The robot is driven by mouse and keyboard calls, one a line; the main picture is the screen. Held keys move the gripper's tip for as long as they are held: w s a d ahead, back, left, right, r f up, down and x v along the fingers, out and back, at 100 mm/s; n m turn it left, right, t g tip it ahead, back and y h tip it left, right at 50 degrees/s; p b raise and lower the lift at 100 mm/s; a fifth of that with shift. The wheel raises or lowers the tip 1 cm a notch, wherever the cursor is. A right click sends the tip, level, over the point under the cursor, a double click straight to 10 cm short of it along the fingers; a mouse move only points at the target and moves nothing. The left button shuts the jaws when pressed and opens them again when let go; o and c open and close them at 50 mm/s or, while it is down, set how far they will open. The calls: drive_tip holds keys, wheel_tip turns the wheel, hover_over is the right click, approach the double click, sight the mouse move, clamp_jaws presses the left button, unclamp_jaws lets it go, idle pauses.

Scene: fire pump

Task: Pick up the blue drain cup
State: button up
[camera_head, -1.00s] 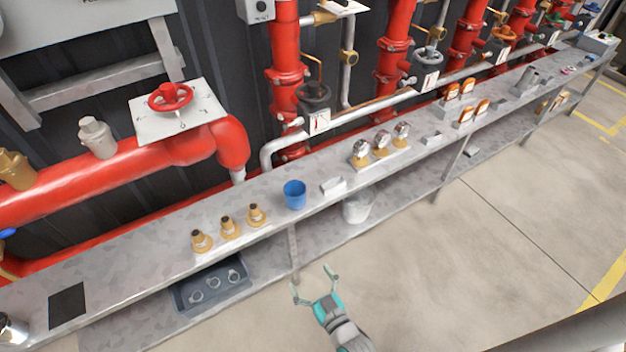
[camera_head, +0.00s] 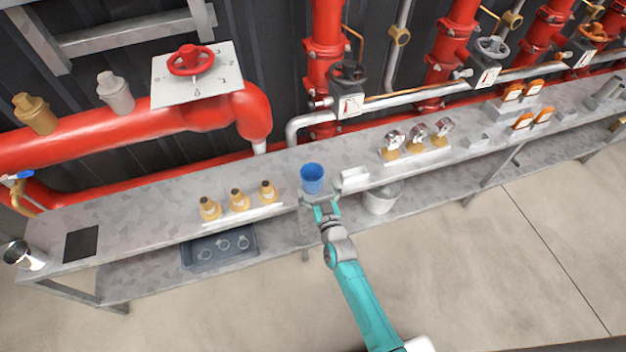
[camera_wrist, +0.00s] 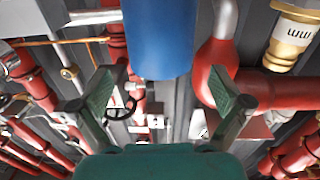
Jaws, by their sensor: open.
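The blue drain cup (camera_head: 312,178) stands upright on the upper shelf of the long grey bench, close to its front edge. My gripper (camera_head: 321,205) is at the front edge of the bench, just in front of the cup in the head view. In the wrist view the cup (camera_wrist: 160,38) fills the top middle, ahead of and between the two fingers of my open gripper (camera_wrist: 170,95). The fingers are spread apart and nothing is held. The wrist view does not clearly show whether a finger touches the cup.
A small light block (camera_head: 354,178) sits close to the cup's right. Several brass nozzles (camera_head: 239,199) stand to its left, and gauges (camera_head: 417,138) farther right. Red pipes (camera_head: 325,60) rise behind the bench (camera_head: 150,220). A white bucket (camera_head: 381,199) stands on the lower shelf.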

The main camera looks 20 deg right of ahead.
sight(309, 166)
drive_tip(key=shift+w+f, duration=0.1)
drive_tip(key=shift+w, duration=2.6)
drive_tip(key=shift+c, duration=0.2)
drive_tip(key=c, duration=1.2)
